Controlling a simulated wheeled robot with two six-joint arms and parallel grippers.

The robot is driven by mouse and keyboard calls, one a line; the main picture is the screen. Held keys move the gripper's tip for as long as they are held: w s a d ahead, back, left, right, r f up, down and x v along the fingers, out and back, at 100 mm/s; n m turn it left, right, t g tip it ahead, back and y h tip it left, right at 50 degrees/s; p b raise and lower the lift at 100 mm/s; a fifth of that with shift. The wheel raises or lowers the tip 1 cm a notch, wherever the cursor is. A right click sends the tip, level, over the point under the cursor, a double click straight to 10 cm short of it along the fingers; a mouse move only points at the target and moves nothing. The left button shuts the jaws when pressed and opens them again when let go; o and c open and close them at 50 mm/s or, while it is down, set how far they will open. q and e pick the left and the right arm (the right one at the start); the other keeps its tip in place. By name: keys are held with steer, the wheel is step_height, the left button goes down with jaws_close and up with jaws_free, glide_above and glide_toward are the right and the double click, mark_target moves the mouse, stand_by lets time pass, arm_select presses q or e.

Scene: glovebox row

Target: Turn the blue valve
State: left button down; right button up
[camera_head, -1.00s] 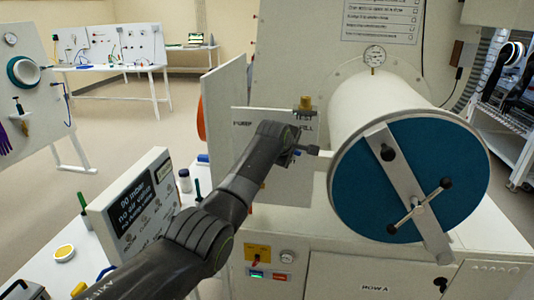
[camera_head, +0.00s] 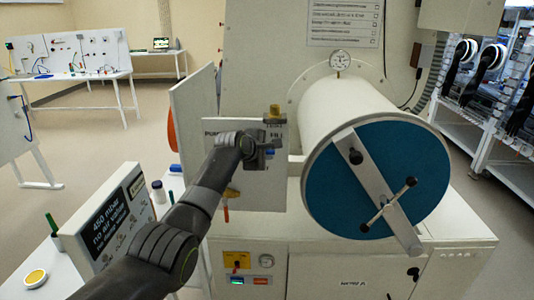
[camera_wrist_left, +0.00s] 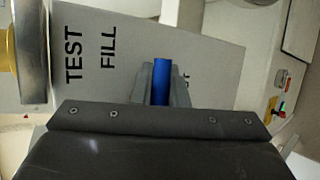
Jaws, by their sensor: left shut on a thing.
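My left gripper (camera_head: 266,151) is shut on the blue valve (camera_head: 269,152) at the white valve panel (camera_head: 210,155). In the left wrist view the blue handle (camera_wrist_left: 161,82) stands between the two grey fingers, pointing away from the wrist. The panel (camera_wrist_left: 205,65) there carries the words TEST and FILL. My gripper and wrist hide part of the blue valve's body and of the panel lettering in the head view. My right gripper is not in view.
A brass fitting (camera_head: 274,114) sits just above my gripper, and an orange handle (camera_head: 226,212) hangs below my arm. A large cylinder with a blue door (camera_head: 410,160) is close on the right. A display box (camera_head: 110,220) reading 450 mbar stands at the left.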

arm_select(q)
steer(key=c, duration=1.7)
jaws_free()
steer(key=shift+s+a+r, duration=0.1)
steer(key=shift+s, duration=0.05)
steer(key=shift+b+v, duration=2.4)
steer(key=shift+v, duration=6.15)
steer(key=shift+a, duration=0.2)
